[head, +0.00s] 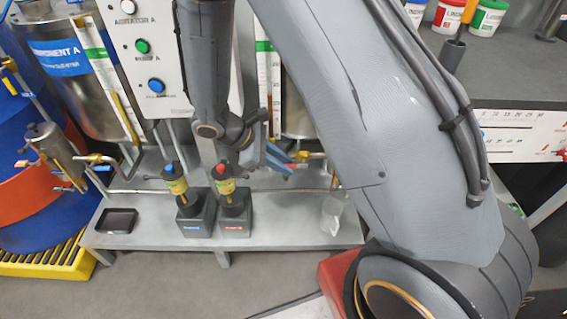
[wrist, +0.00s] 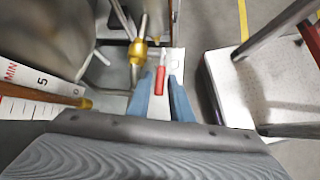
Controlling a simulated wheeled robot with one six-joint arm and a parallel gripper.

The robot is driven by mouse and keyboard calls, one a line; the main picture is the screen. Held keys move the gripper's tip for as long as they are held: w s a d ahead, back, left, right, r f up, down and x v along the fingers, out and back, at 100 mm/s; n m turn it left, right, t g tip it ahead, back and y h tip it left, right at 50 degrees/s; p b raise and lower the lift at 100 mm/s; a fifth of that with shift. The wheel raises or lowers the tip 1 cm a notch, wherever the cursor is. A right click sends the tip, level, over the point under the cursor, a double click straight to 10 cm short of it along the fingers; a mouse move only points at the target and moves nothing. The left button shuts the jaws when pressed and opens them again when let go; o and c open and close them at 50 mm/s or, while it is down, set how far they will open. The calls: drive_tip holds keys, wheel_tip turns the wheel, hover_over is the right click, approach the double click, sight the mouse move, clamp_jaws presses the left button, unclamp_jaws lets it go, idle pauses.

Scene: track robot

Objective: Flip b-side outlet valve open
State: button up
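The B-side outlet valve shows in the wrist view as a brass body (wrist: 138,50) with a red lever handle (wrist: 159,79). The lever points from the valve area back toward my gripper. My gripper (wrist: 160,90) has two blue fingers spread apart, one on each side of the lever's near end in the picture. I cannot tell whether either finger touches it. In the head view my gripper (head: 287,165) is low in front of the B-side tank (head: 301,118), beside the brass fitting (head: 303,155). My arm hides much of that tank.
Two small pumps on dark bases, one with a blue top (head: 171,171) and one with a red top (head: 224,172), stand on the grey bench (head: 280,222) left of my gripper. A clear beaker (head: 332,215) stands right of them. The control panel (head: 140,55) is behind.

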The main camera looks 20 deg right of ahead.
drive_tip(key=v, duration=0.7)
drive_tip(key=shift+a+r, duration=0.25)
drive_tip(key=shift+r, duration=0.05)
drive_tip(key=shift+r+p, duration=0.1)
drive_tip(key=shift+p, duration=0.2)
drive_tip(key=s+d+r+m+y+p, duration=0.2)
drive_tip(key=s+r+m+y+p, duration=0.2)
drive_tip(key=s+r+m, duration=0.3)
drive_tip(key=s+d+r+m+y+p, duration=0.3)
drive_tip(key=s+r+m+p, duration=0.3)
drive_tip(key=s+r, duration=0.4)
drive_tip(key=shift+d+r+m+t+y, duration=0.2)
drive_tip(key=shift+r+m+t+y, duration=0.15)
drive_tip(key=shift+r+y, duration=0.3)
